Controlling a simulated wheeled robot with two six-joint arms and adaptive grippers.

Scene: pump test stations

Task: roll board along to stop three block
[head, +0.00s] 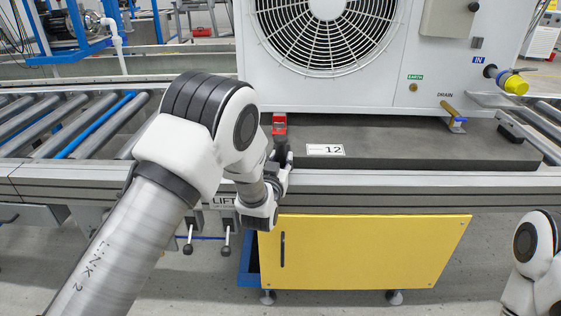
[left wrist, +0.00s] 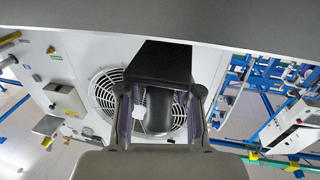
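The dark grey board (head: 380,148) lies flat on the roller line and carries a large white fan unit (head: 330,85). A label reading 12 (head: 325,150) is on its top. A red block-like fitting (head: 279,124) with a dark lower part is at its near left end. My left gripper (head: 284,156) is at that dark part, partly hidden by my arm. In the left wrist view, its fingers (left wrist: 160,112) stand apart on both sides of a black piece (left wrist: 165,63); whether they press on it is unclear. My right gripper is out of view. I cannot identify stop three.
Bare rollers (head: 60,125), one blue, run left of the board. A yellow cabinet (head: 365,250) stands below the line, with two small levers (head: 226,240) to its left. A yellow-capped connector (head: 515,84) and a brass drain fitting (head: 453,114) stick out of the unit.

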